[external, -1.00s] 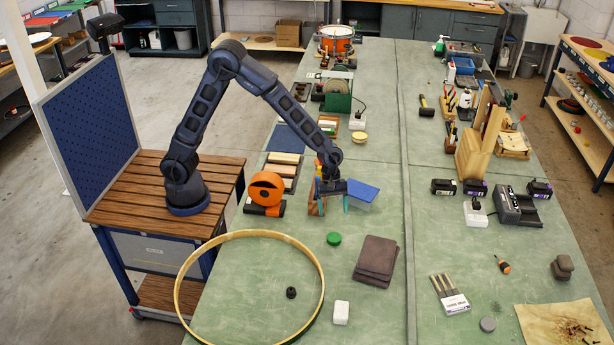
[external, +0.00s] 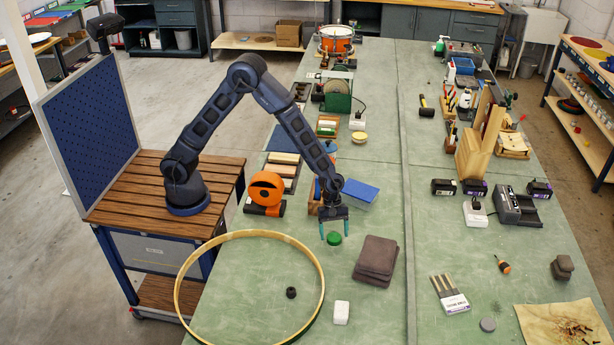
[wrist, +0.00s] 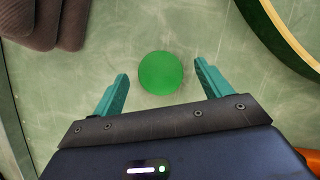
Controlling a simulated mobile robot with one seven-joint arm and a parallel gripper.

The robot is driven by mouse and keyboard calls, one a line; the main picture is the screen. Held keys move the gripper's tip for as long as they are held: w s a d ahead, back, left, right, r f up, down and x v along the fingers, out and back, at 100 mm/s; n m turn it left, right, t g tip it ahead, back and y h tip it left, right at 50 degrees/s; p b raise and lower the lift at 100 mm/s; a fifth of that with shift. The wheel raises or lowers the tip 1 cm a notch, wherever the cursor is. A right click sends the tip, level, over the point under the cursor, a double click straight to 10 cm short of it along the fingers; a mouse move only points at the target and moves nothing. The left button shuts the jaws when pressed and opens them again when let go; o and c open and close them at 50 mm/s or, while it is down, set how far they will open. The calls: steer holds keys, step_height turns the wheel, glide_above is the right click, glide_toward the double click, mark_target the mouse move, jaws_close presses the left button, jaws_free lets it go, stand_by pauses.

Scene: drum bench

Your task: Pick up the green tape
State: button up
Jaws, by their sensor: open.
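The green tape (external: 334,238) is a small round green roll lying flat on the green bench top. In the wrist view the green tape (wrist: 160,73) shows as a green disc just beyond the fingertips, centred between them. My gripper (external: 334,232) points down over the tape, with its teal fingers spread to either side in the external view. In the wrist view my gripper (wrist: 161,72) is open and empty. The picture does not show clearly how high the fingertips are above the bench.
Dark brown pads (external: 376,261) lie to the right of the tape. A large wooden hoop (external: 322,284) lies to the front left, with a small black part (external: 291,292) inside. A white block (external: 341,312) lies in front. An orange tool (external: 266,190) and a blue-topped item (external: 359,192) stand behind.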

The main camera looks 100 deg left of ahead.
steer(key=shift+w+d+f, duration=0.1)
steer(key=shift+d+f, duration=0.1)
steer(key=shift+f, duration=0.45)
steer(key=c, duration=1.1)
steer(key=shift+o, duration=0.2)
